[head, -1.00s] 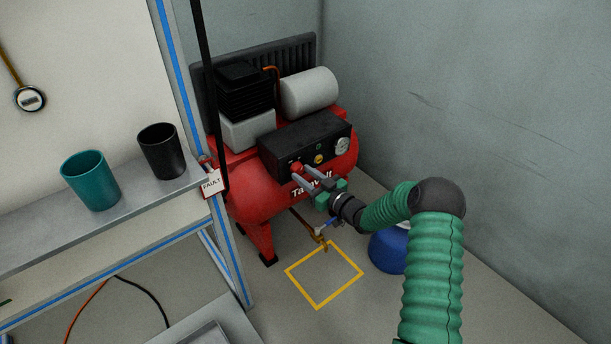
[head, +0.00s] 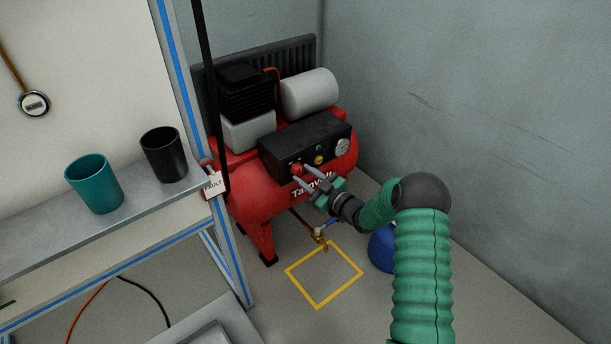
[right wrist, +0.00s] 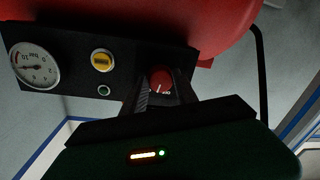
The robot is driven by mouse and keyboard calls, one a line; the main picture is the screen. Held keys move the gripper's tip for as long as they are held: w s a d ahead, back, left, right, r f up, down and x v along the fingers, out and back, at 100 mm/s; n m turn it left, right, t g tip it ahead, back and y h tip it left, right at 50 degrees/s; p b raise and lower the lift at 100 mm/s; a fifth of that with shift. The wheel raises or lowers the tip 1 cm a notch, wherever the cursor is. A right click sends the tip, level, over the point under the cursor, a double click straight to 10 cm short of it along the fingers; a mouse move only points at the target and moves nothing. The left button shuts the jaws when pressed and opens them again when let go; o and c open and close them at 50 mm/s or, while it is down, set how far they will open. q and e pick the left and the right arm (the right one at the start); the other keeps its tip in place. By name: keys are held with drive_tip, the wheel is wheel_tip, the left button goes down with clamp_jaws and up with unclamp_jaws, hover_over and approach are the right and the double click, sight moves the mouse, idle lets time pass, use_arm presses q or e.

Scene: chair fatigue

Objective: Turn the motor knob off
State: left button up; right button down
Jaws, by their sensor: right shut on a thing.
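The motor knob (head: 297,169) is a red round knob on the front of a black control panel (head: 287,152) of a red compressor (head: 262,196). In the right wrist view the red knob (right wrist: 160,79) has a white mark and sits between the two fingers. My right gripper (head: 303,176) comes in from the lower right and is shut on the knob. In the right wrist view its fingers (right wrist: 160,92) stand on either side of the knob. My left gripper is not in view.
The panel also bears a yellow button (right wrist: 102,61) and a pressure gauge (right wrist: 34,64). A bench (head: 120,222) with a teal cup (head: 94,184) and a black cup (head: 164,155) stands at left. A blue container (head: 383,248) sits behind my right arm. A yellow square (head: 324,274) marks the floor.

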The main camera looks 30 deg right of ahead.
drive_tip(key=n, duration=0.4)
drive_tip(key=shift+a+r, duration=0.15)
drive_tip(key=shift+r, duration=0.05)
drive_tip(key=n, duration=0.3)
drive_tip(key=shift+a+n+h, duration=0.1)
drive_tip(key=shift+n+h, duration=0.2)
drive_tip(key=shift+h, duration=0.1)
drive_tip(key=shift+a+f, duration=0.1)
drive_tip(key=c, duration=1.2)
unclamp_jaws()
drive_tip(key=shift+c, duration=0.2)
drive_tip(key=shift+o, duration=1.4)
